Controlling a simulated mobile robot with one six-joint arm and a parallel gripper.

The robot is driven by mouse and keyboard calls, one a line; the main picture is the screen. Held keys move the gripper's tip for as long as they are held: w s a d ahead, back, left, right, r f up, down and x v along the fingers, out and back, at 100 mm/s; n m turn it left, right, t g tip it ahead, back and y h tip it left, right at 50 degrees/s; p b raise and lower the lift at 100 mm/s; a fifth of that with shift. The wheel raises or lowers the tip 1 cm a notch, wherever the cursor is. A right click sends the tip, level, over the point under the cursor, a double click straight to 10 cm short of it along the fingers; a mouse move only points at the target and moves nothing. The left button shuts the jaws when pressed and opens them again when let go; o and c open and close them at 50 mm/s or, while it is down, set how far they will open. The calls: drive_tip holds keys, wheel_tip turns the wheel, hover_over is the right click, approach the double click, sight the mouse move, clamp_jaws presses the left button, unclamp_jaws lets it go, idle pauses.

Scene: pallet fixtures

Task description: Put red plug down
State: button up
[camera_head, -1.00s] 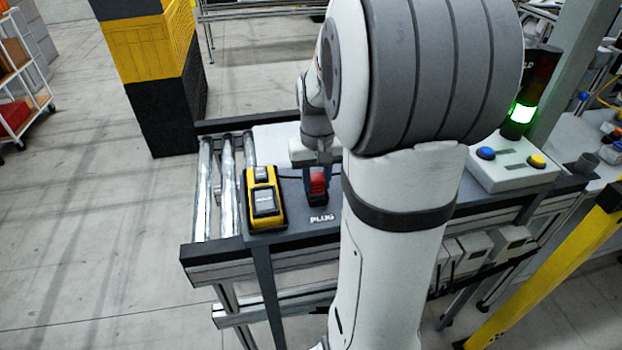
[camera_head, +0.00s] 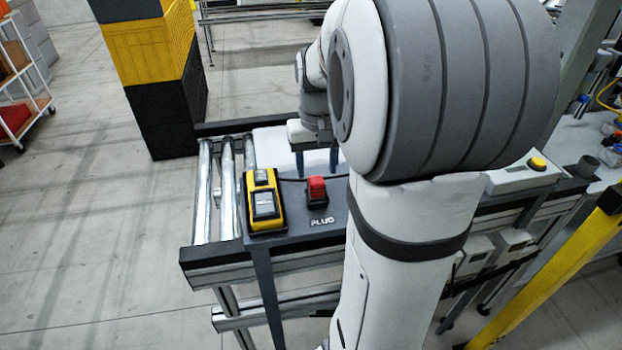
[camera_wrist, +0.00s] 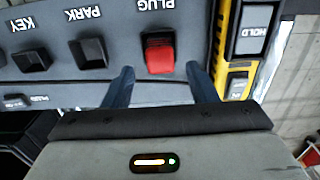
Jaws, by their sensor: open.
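The red plug (camera_head: 317,188) stands at the spot marked PLUG on the grey fixture panel (camera_head: 290,235). In the wrist view the red plug (camera_wrist: 159,55) sits below the PLUG label, with its lower part dark. My gripper (camera_head: 317,160) is behind and above the plug in the head view, with its two blue fingers apart. In the wrist view the fingers of my gripper (camera_wrist: 158,80) lie either side of the plug's near edge with gaps on both sides. Nothing is between the fingers. Part of the panel is hidden by my arm.
A yellow and black device (camera_head: 264,205) stands left of the plug, near it. The wrist view shows empty dark sockets marked PARK (camera_wrist: 88,52) and KEY (camera_wrist: 31,57). Metal rollers (camera_head: 227,185) lie at the left. A button box (camera_head: 520,176) stands at the right.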

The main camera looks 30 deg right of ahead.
sight(316, 179)
wheel_tip(316, 179, up, 7)
drive_tip(key=s+a+f+n+t, duration=0.3)
drive_tip(key=s+a+f, duration=0.4)
drive_tip(key=s+a, duration=0.5)
drive_tip(key=shift+s+a, duration=0.2)
drive_tip(key=shift+a, duration=0.45)
drive_tip(key=shift+f, duration=0.1)
drive_tip(key=shift+s, duration=0.1)
